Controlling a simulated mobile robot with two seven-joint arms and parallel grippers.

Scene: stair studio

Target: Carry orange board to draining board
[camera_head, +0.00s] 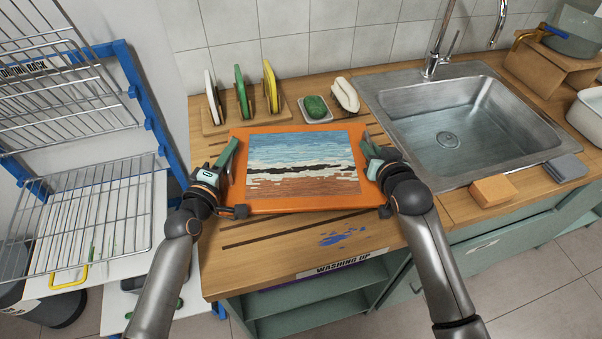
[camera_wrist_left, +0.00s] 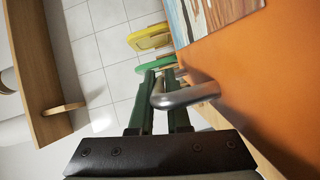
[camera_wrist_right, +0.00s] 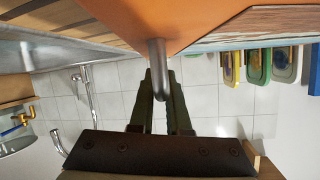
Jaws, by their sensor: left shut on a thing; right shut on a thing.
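The orange board (camera_head: 300,202) carries a seascape picture and lies between my two grippers, over the wooden draining board (camera_head: 270,258) left of the sink. I cannot tell whether it touches the wood. My left gripper (camera_head: 228,162) is shut on a metal handle (camera_wrist_left: 188,95) at the board's left side. My right gripper (camera_head: 372,152) is shut at its right side, where a metal handle (camera_wrist_right: 157,62) shows in the right wrist view. The board hides the middle of the draining board.
Behind stands a rack with a white board (camera_head: 210,95), a green board (camera_head: 241,92) and a yellow board (camera_head: 270,86). A green sponge (camera_head: 316,106) sits on a dish. The steel sink (camera_head: 455,130) is at right. A wire drying rack (camera_head: 95,210) is at left.

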